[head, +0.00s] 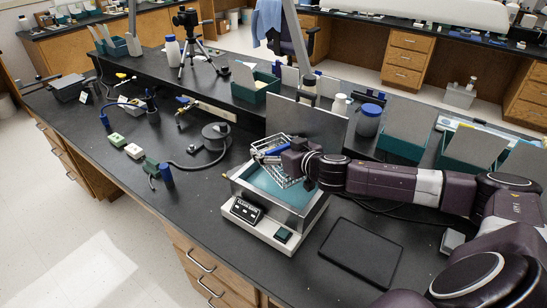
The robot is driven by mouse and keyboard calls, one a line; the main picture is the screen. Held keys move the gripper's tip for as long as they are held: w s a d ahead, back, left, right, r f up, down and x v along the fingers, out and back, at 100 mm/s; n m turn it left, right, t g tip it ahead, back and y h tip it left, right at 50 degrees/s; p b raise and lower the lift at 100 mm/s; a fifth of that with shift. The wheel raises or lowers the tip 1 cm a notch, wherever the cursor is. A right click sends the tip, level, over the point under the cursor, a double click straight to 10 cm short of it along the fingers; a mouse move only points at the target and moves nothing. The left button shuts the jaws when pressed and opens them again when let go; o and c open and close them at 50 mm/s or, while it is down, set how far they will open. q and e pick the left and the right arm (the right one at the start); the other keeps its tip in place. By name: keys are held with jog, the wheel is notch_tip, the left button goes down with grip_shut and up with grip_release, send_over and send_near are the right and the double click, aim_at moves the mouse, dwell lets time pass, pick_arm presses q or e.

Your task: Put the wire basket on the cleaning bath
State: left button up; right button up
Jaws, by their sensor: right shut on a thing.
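The cleaning bath (235,208) is a white and steel box with a control panel on its front and a blue interior. It stands near the front edge of the black bench. The wire basket (291,181) is a small silver wire frame over the bath's opening, at its back left part. My right gripper (268,157) reaches in from the right and is shut on the basket at its upper edge. The gripper hides part of the basket. I cannot tell whether the basket touches the bath. My left gripper is not in the head view.
A flat black plate (361,252) lies right of the bath. A grey lid-like panel (308,121) stands upright behind it. A blue-lidded jar (369,120) and teal boxes (404,146) stand at the back. A hose with a round grey device (215,133) lies left.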

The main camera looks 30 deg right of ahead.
notch_tip(320, 180, down, 4)
jog(key=shift+r, duration=0.2)
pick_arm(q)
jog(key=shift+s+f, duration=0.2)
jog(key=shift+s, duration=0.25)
pick_arm(e)
jog(key=shift+f+b, duration=0.65)
jog(key=shift+b, duration=0.05)
jog(key=o, duration=1)
jog(key=shift+r, duration=0.1)
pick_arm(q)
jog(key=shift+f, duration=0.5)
